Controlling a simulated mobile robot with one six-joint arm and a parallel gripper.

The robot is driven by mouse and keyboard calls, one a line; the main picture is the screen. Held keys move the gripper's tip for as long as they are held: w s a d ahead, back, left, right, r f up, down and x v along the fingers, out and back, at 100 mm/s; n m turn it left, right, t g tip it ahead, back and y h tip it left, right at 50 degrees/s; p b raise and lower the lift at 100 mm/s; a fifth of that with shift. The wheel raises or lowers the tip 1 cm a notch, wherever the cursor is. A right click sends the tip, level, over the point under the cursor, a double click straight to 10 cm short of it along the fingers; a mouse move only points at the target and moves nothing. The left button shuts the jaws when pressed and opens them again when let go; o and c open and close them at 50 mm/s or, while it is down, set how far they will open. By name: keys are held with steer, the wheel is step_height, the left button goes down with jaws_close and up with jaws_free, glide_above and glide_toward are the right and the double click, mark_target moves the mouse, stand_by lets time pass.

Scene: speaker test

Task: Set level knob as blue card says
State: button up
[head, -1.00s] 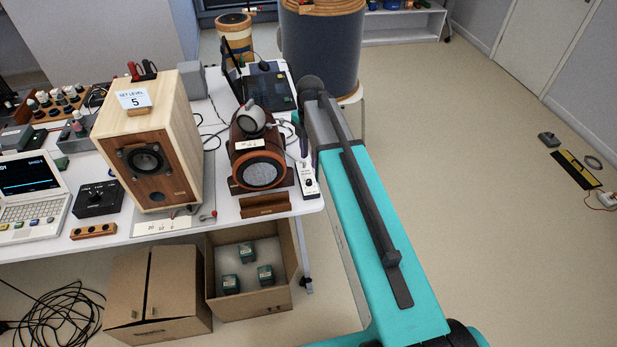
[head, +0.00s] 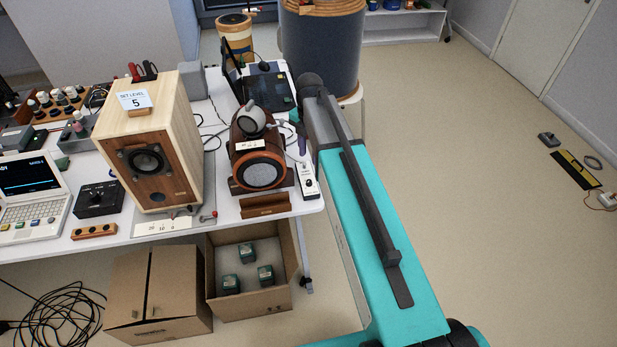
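A pale card (head: 134,99) reading "SET LEVEL 5" stands in a small wooden holder on top of the light wood speaker (head: 182,130). A narrow white box with a dark round knob (head: 309,183) lies near the table's right edge. My teal arm reaches up along the right of the table. A small grey shape that looks like my gripper (head: 301,142) is just above the far end of the white box, beside the arm. It is partly hidden and too small to show its fingers. I cannot tell whether it touches anything, or read the knob's setting.
A dark round-fronted speaker (head: 262,172) stands close left of the white box, with a wooden block (head: 265,206) in front. A black knob box (head: 98,199) and a laptop (head: 32,200) are further left. An open carton (head: 250,300) stands below.

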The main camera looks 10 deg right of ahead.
mark_target(309, 181)
steer(key=shift+f+p, duration=2.15)
steer(key=shift+f, duration=4.1)
jaws_close()
